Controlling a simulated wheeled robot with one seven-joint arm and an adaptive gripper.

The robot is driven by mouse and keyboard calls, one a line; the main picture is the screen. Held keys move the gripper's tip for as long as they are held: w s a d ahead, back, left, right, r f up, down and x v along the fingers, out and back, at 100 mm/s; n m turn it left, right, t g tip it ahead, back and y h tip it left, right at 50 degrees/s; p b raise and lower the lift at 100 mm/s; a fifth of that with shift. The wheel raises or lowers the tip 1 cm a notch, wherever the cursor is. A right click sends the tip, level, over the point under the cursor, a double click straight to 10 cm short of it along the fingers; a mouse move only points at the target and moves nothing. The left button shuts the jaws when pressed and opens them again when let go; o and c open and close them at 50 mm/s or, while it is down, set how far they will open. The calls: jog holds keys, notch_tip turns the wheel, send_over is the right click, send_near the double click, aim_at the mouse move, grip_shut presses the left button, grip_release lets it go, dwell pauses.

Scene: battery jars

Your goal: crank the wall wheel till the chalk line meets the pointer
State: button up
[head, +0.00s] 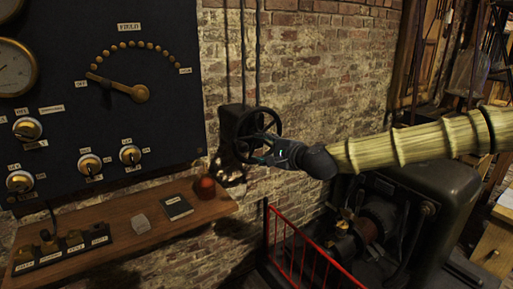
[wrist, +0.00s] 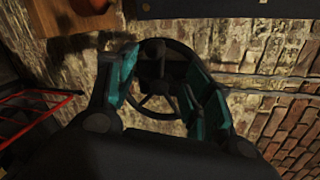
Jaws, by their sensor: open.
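The wall wheel (head: 279,119) is a dark spoked handwheel on a black box fixed to the brick wall, right of the panel. My gripper (head: 266,150) is at its lower front side in the head view. The fingers are spread apart. I cannot tell whether either finger touches the wheel. I cannot make out the chalk line or the pointer at the wheel in either view.
A black panel (head: 60,110) with dials and a brass lever stands at left. Below it, a wooden shelf (head: 110,222) holds a dark book, a small pale block and a red round object (head: 205,188). A red railing (head: 300,255) and a dark machine (head: 420,215) stand below my arm.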

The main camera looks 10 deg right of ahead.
jog(key=shift+s+d+r, duration=0.1)
jog(key=shift+s+d, duration=0.15)
jog(key=shift+s, duration=0.25)
jog(key=shift+c, duration=0.2)
jog(key=c, duration=0.3)
jog(key=shift+a+f+b, duration=0.15)
jog(key=shift+f+b, duration=0.2)
jog(key=shift+f, duration=0.05)
jog(key=c, duration=0.4)
jog(key=f+m+b, duration=0.1)
jog(key=f+m, duration=0.1)
jog(key=a+f+m+b, duration=0.1)
jog(key=m+b, duration=0.1)
jog(key=a+f+m+t+b, duration=0.1)
jog(key=f+m+b, duration=0.1)
jog(key=shift+s+f, duration=0.3)
jog(key=shift+s, duration=0.05)
grip_shut()
notch_tip(320, 180, down, 6)
jog(key=s+m+t+b, duration=0.25)
jog(key=m+b, duration=0.55)
jog(key=m, duration=0.4)
jog(key=w+a+r+p, duration=0.2)
jog(key=w+a+r, duration=0.1)
jog(key=w, duration=0.8)
jog(key=shift+r, duration=0.7)
